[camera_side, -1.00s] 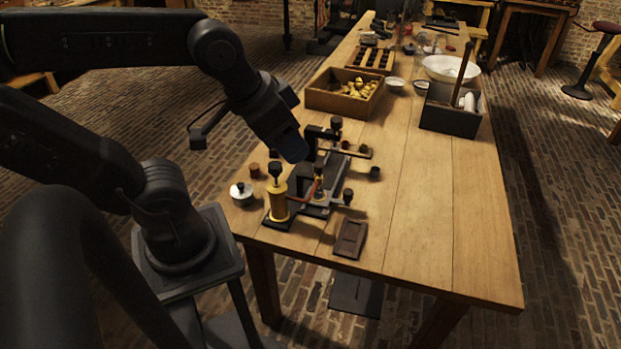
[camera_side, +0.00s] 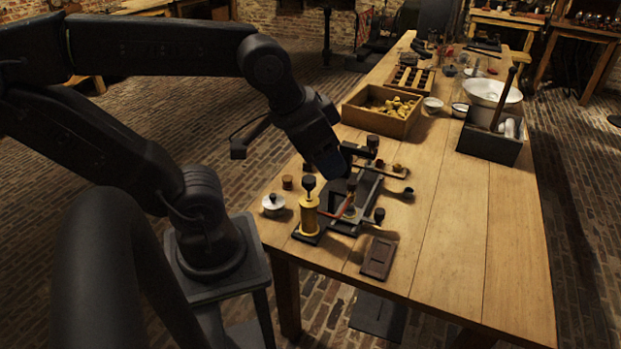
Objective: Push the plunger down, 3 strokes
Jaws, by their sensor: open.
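The plunger (camera_side: 309,184) is a dark round knob on a short stem, standing up out of an upright yellow brass pump cylinder (camera_side: 310,217). The cylinder is on a dark base at the left front of a black apparatus on the table. My gripper (camera_side: 340,176) hangs tilted down over the apparatus, to the right of the knob and apart from it in the picture. It is open, and I see nothing held in it. Its fingertips are dark against the dark apparatus and hard to make out.
A lidded white pot (camera_side: 273,206) and a small brown jar (camera_side: 287,182) stand left of the pump. A dark tray (camera_side: 378,257) lies in front. A wooden box of brass pieces (camera_side: 376,122) and a dark crate (camera_side: 487,146) stand behind. The table's right front is clear.

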